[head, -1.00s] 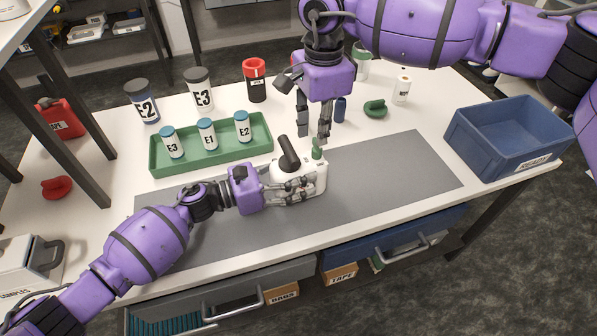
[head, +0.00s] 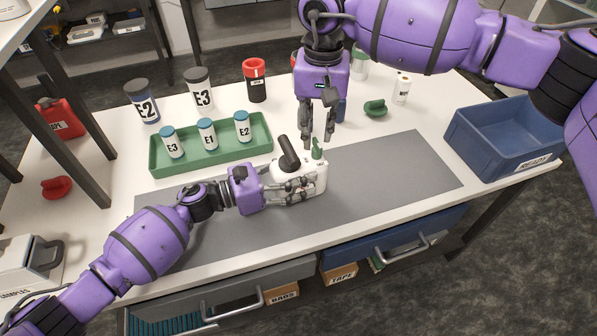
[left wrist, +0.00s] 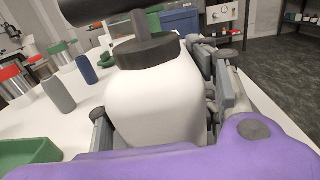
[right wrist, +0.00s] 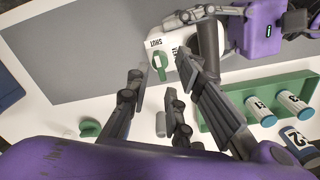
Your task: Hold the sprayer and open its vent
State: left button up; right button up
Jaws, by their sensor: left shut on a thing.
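The sprayer (head: 318,178) stands on the grey mat, with a white body, a dark slanted handle and a green vent knob (head: 317,151) on top. The right wrist view shows the knob (right wrist: 160,61) beside a label reading SHUT. My left gripper (head: 300,188) is shut around the sprayer's white body, which also fills the middle of the left wrist view (left wrist: 155,100). My right gripper (head: 318,140) points down just above the sprayer, close to the green knob. Its fingers are spread and empty in the right wrist view (right wrist: 160,88). I cannot tell whether a fingertip touches the knob.
A green tray (head: 205,164) with three small labelled bottles stands behind my left gripper. Larger jars, a green cap (head: 375,108) and a small white bottle (head: 402,88) stand further back. A blue bin (head: 500,140) is at the right. The mat's right part (head: 410,165) is clear.

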aim_at(316, 143)
jog(key=n, duration=0.5)
jog(key=shift+n, duration=0.3)
notch_tip(316, 143, down, 5)
jog(key=shift+c, duration=0.3)
grip_shut()
jog(key=shift+a, duration=0.1)
